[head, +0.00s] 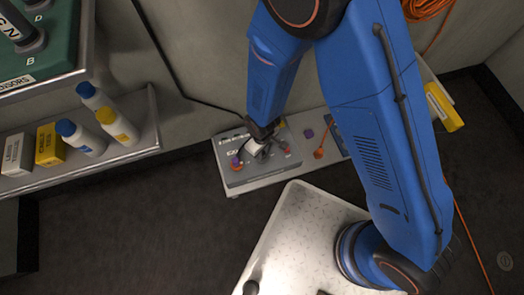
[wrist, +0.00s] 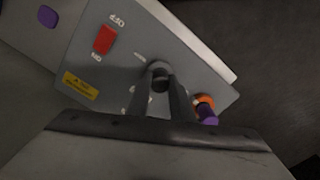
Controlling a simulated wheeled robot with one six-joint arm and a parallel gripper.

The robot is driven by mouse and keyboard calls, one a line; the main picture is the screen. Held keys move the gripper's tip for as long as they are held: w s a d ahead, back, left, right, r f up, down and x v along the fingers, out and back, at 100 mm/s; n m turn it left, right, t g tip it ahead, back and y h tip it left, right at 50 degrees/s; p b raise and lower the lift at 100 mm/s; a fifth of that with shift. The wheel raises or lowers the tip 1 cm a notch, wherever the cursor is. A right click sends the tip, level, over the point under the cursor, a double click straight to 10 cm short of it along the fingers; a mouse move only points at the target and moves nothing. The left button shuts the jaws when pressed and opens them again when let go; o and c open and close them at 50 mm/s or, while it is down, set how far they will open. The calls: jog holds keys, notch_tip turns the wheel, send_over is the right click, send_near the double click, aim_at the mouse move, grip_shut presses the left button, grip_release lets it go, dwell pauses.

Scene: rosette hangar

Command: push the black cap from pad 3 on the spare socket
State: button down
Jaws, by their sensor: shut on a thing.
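My gripper (wrist: 160,88) points down at a grey panel box (wrist: 125,40), with its two fingers close together on a dark round piece, which looks like the black cap (wrist: 158,73). The piece is at or just above the panel's face; I cannot tell whether it touches a socket, as the fingers and piece hide what is beneath. In the head view my gripper (head: 262,134) is over the middle of the same box (head: 236,180). An orange ring with a purple plug (wrist: 207,115) is right of the fingers. No pad number is readable.
A red switch (wrist: 103,40) and a yellow label (wrist: 80,86) are on the panel. A purple piece (head: 309,133) and an orange item (head: 319,154) lie on the ledge to the right. Bottles (head: 119,127) stand on a left shelf. A pale speckled top (head: 290,240) is in front.

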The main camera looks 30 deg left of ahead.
jog(key=shift+f, duration=0.1)
dwell(0.6)
jog(key=c, duration=1.5)
grip_release()
notch_tip(320, 180, up, 17)
jog(key=shift+r, duration=0.2)
